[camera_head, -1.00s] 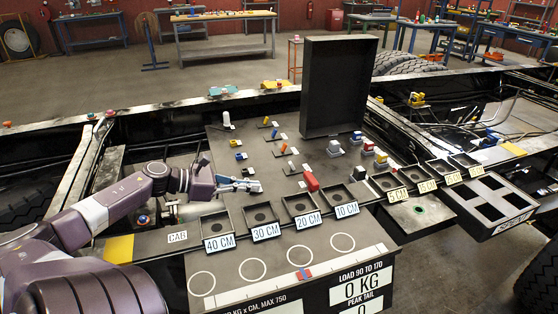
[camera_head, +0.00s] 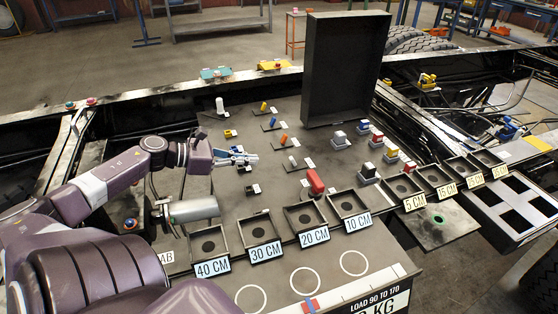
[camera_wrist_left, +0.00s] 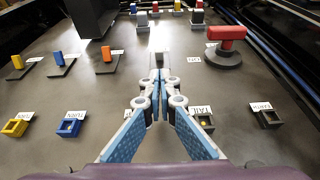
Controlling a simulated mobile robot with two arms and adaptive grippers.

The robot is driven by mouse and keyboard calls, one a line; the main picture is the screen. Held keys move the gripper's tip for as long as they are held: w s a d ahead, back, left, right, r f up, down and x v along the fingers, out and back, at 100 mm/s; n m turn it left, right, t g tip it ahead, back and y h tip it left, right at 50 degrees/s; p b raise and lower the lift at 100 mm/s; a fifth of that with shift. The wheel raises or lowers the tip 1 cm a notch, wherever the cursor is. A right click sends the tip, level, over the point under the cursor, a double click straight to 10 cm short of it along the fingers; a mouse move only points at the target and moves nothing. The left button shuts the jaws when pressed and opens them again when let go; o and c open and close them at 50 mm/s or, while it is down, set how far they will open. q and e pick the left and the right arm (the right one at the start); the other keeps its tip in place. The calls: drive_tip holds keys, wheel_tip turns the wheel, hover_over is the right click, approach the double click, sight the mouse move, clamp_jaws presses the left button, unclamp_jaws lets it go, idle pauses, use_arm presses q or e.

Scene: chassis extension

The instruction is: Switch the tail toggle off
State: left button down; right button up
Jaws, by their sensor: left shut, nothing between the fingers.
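In the head view my left gripper (camera_head: 254,157) is above the row of small toggles, near the blue one (camera_head: 237,149). Whether the fingers touch anything, I cannot tell. The fingers partly hide a toggle to the left of the tail one. My right gripper is not in view.
A blue toggle (camera_wrist_left: 68,127) and a yellow toggle (camera_wrist_left: 15,128) sit left, a dark one (camera_wrist_left: 268,118) right. An orange lever (camera_wrist_left: 107,56) and a red handle (camera_wrist_left: 227,34) stand farther back.

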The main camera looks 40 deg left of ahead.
sight(280, 170)
use_arm(q)
drive_tip(key=shift+w+f, duration=0.15)
drive_tip(key=shift+w, duration=0.15)
drive_tip(key=b+x, duration=0.1)
drive_tip(key=x, duration=0.6)
drive_tip(key=shift+w, duration=0.1)
drive_tip(key=shift+x, duration=1.15)
drive_tip(key=shift+d+p, duration=0.1)
drive_tip(key=shift+p, duration=0.3)
